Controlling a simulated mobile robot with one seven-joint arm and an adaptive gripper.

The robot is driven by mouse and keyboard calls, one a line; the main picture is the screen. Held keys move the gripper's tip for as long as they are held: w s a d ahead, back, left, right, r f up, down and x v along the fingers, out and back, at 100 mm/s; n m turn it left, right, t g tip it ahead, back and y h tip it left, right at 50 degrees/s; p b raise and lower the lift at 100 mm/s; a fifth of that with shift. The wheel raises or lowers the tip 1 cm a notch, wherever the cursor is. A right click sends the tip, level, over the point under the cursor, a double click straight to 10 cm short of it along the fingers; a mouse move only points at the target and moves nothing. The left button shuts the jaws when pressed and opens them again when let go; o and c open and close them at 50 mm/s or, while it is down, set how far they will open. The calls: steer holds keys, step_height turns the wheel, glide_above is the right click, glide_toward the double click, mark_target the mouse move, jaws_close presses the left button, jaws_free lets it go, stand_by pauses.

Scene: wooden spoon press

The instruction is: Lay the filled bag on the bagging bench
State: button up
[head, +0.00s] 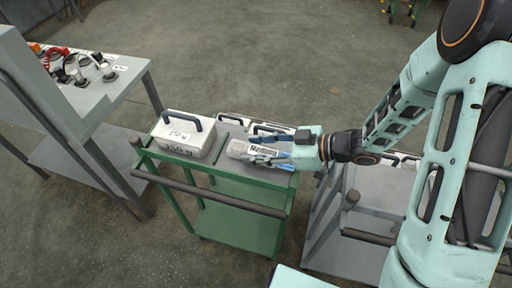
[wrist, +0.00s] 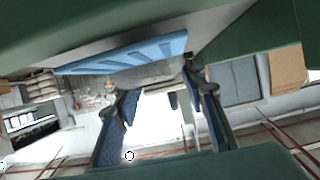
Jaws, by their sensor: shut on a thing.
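A pale bag with dark print (head: 240,149) is at the right part of the green cart's top in the head view. My gripper (head: 268,153), with blue fingers, is shut on it from the right. Whether the bag rests on the cart top or hangs just above it, I cannot tell. In the wrist view my gripper's fingers (wrist: 165,120) stand on either side of a greyish surface (wrist: 155,75), probably the bag, partly hidden by a blue piece. Which surface is the bagging bench is not clear; a grey bench (head: 330,220) stands at the right, partly behind my arm.
The green cart (head: 240,225) has a dark push rail in front. A white case with a dark handle (head: 183,135) stands on its left part, with more cases behind my gripper. A grey table (head: 140,72) with plugs and cables is at the left.

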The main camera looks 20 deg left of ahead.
steer(key=o, duration=1)
steer(key=shift+f, duration=0.1)
